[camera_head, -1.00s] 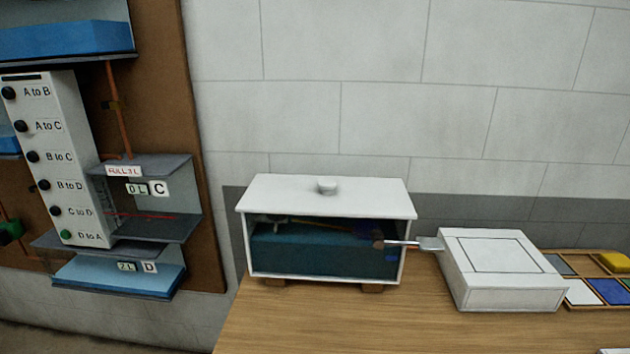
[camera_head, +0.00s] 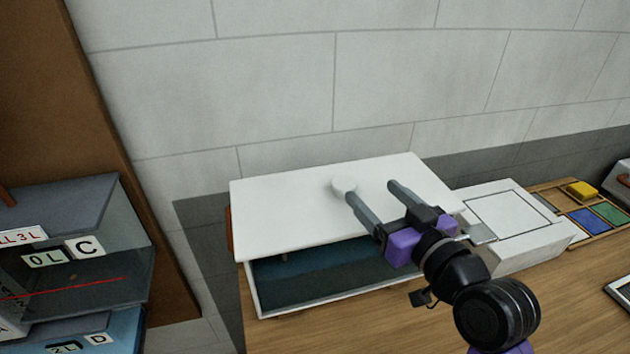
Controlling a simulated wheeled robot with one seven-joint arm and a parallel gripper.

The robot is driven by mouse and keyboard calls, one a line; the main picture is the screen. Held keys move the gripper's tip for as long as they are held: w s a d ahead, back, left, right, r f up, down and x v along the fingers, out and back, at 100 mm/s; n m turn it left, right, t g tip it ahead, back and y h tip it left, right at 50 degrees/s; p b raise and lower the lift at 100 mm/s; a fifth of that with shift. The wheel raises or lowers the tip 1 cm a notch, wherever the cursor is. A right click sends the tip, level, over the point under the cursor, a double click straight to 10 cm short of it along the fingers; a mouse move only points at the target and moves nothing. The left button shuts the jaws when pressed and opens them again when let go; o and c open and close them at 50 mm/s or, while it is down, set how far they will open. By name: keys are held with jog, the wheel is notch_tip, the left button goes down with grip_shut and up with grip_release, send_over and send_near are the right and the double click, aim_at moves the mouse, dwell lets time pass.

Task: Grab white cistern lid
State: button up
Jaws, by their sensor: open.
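The white cistern lid (camera_head: 290,219) is a flat panel lying on top of the cistern (camera_head: 330,285), whose open front shows dark blue inside. A round white knob (camera_head: 343,186) stands up from the lid. My gripper (camera_head: 370,190) is open above the lid, with its two grey fingers pointing toward the back left. The left fingertip is close to the knob in the picture; I cannot tell whether it touches. The right fingertip is apart from the knob, over the lid's right half. My gripper hides part of the lid's front right edge and the cistern's right side.
A white box (camera_head: 520,225) with a square outline stands right of the cistern. Beyond it is a wooden tray (camera_head: 549,196) with coloured tiles.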

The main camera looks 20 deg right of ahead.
aim_at(345, 182)
jog(key=shift+w+a+f, duration=0.15)
jog(key=shift+a+f, duration=0.35)
jog(key=shift+f, duration=0.05)
jog(key=shift+a+f+n+g+y, duration=0.2)
jog(key=shift+f+n+g+y, duration=0.1)
jog(key=shift+f+n+g, duration=0.15)
jog(key=shift+a, duration=0.1)
jog(key=p+x, duration=0.1)
jog(key=x, duration=0.2)
jog(key=p+x, duration=0.1)
jog(key=x, duration=0.3)
jog(key=shift+w+a+r, duration=0.2)
jog(key=shift+w+a, duration=0.05)
jog(key=shift+r, duration=0.1)
grip_shut()
